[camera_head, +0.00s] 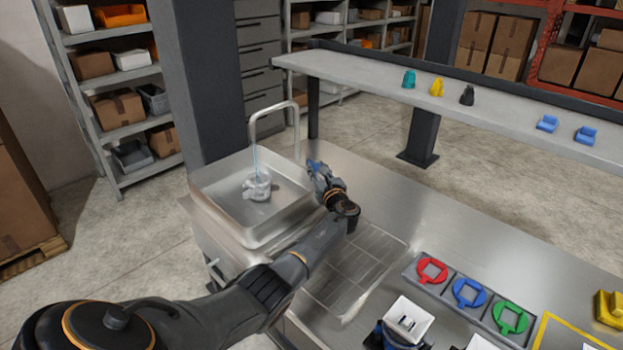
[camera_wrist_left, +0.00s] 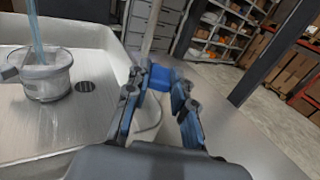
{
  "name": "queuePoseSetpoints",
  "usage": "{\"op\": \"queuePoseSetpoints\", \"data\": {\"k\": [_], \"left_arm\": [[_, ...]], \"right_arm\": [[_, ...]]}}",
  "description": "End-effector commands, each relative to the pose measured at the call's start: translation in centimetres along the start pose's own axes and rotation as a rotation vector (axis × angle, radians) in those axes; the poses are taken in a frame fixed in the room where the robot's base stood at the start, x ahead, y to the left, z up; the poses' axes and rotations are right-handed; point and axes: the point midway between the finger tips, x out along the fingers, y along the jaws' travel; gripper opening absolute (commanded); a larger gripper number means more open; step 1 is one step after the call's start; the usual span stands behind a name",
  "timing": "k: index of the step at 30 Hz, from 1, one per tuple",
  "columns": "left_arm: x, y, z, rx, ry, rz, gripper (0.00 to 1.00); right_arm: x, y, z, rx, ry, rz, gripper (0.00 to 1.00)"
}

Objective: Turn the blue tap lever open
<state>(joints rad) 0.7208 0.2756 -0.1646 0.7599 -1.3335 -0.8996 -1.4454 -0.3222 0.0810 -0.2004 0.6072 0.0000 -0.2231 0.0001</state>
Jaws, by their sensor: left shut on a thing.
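The arched steel tap (camera_head: 274,108) stands at the sink's right rim. A thin light-blue stream (camera_head: 257,160) falls from its spout into a clear jug (camera_head: 257,186) in the steel sink (camera_head: 225,218). The stream also shows in the left wrist view (camera_wrist_left: 36,34), entering the jug (camera_wrist_left: 46,78). My left gripper (camera_head: 318,170) is beside the tap's base. In the left wrist view its fingers (camera_wrist_left: 160,98) are shut on the blue tap lever (camera_wrist_left: 172,76), which shows between and beyond the fingertips. The lever is mostly hidden in the head view. My right gripper is not in view.
A ribbed drain area (camera_head: 362,262) lies right of the sink. A raised shelf (camera_head: 380,82) behind holds small coloured items. The counter's middle is clear.

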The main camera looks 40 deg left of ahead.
Motion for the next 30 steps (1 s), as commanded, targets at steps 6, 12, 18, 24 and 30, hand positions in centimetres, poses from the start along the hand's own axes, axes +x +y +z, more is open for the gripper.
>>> {"op": "queuePoseSetpoints", "data": {"k": [6, 12, 18, 24, 30], "left_arm": [[0.4, 1.6, 0.5, 0.006, 0.0, -0.143, 0.0], [0.5, 2.3, 0.3, 0.002, 0.0, -0.239, 0.0], [0.7, 2.7, 0.2, 0.0, 0.0, -0.285, 0.0], [0.7, 2.7, 0.2, -0.003, -0.001, -0.298, 0.0], [0.7, 2.7, 0.2, -0.003, -0.002, -0.298, 0.0]], "right_arm": [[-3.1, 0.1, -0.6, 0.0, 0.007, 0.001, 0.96], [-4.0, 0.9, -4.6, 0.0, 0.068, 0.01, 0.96], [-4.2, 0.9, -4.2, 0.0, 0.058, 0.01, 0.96], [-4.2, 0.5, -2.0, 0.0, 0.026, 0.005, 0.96], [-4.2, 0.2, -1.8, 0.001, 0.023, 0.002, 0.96]]}}
